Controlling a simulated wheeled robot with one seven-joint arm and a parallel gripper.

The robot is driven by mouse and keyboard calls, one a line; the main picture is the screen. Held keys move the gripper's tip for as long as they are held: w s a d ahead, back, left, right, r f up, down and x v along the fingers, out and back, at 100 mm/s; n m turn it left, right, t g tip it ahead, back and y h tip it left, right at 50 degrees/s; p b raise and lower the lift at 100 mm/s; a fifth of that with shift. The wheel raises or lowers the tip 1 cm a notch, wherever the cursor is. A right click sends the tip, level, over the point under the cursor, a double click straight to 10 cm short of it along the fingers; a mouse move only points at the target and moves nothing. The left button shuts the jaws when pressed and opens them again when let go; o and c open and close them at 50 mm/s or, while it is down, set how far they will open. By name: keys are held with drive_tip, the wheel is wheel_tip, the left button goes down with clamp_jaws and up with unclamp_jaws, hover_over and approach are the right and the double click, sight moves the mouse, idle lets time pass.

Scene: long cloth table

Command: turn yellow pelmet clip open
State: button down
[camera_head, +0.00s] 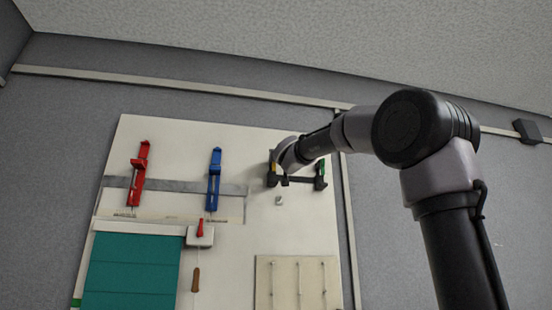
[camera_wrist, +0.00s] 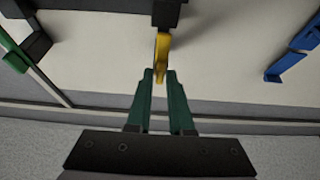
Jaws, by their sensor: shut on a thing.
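The yellow pelmet clip (camera_wrist: 162,50) is a small narrow lever on a dark bracket (camera_wrist: 165,12). My gripper (camera_wrist: 160,77) has its two green fingers closed in on the clip's near end, one on each side. In the head view a sliver of the yellow clip (camera_head: 275,167) shows at the left end of a dark bar on the board. My gripper in the head view is largely hidden by my own wrist, so the grip is clear only in the wrist view.
A green clip (camera_head: 322,172) sits at the bar's right end. Red (camera_head: 138,175) and blue (camera_head: 214,178) clips are on the pale board (camera_head: 270,230) to the left. A teal blind (camera_head: 130,270) and a white box with a red lever (camera_head: 200,232) are lower.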

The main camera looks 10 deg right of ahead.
drive_tip(key=shift+m, duration=0.5)
drive_tip(key=shift+a+r+m+g+h, duration=0.2)
drive_tip(key=shift+m+g+h, duration=0.85)
drive_tip(key=shift+m, duration=2.5)
drive_tip(key=shift+a+r+m+g+h, duration=0.15)
drive_tip(key=shift+m+g+h, duration=0.95)
drive_tip(key=shift+m, duration=2.5)
drive_tip(key=shift+a+r+m+g+h, duration=0.15)
drive_tip(key=shift+m+g+h, duration=0.9)
drive_tip(key=shift+m, duration=2.5)
drive_tip(key=shift+h, duration=0.3)
drive_tip(key=c, duration=0.9)
unclamp_jaws()
drive_tip(key=shift+t, duration=0.3)
